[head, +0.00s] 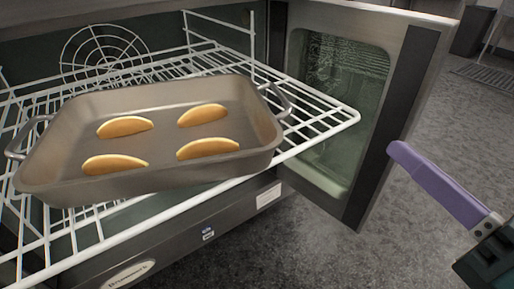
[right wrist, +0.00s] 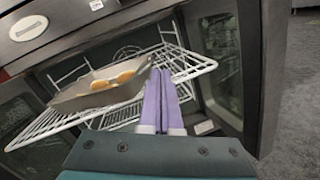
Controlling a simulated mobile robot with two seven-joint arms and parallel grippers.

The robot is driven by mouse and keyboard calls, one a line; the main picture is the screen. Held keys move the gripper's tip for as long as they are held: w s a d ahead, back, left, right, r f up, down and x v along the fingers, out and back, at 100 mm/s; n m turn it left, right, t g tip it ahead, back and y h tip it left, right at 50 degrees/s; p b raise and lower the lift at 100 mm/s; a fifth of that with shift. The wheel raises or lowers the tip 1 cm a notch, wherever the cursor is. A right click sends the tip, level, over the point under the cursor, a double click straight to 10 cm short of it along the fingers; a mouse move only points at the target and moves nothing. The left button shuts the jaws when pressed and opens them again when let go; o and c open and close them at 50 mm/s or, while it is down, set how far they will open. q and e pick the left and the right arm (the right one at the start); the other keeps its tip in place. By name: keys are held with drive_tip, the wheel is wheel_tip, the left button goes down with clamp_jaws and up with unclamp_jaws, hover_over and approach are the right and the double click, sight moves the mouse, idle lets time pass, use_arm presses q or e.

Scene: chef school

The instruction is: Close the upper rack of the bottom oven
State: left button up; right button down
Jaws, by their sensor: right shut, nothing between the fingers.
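The white wire upper rack (head: 330,116) sticks out of the oven in the head view; it also shows in the right wrist view (right wrist: 195,66). A grey roasting pan (head: 150,180) with several orange wedges sits on it. The oven (head: 225,222) stands with its door (head: 420,85) swung open to the right. My right gripper (head: 396,150), with purple fingers, is shut and empty, right of the rack and in front of the door. In the right wrist view its fingers (right wrist: 162,78) point toward the rack and pan. My left gripper is not in view.
The open door's glass panel (head: 340,85) stands close to the rack's right corner. A fan guard (head: 105,52) is on the oven's back wall.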

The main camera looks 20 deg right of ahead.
drive_tip(key=s+a+f+n+y+b, duration=0.2)
drive_tip(key=s+f+n+y+b, duration=0.15)
drive_tip(key=f+n+b, duration=0.6)
drive_tip(key=m, duration=0.2)
approach(286, 158)
drive_tip(key=shift+y, duration=0.25)
drive_tip(key=x, duration=0.6)
drive_tip(key=shift+w+f, duration=0.1)
drive_tip(key=shift+w, duration=0.35)
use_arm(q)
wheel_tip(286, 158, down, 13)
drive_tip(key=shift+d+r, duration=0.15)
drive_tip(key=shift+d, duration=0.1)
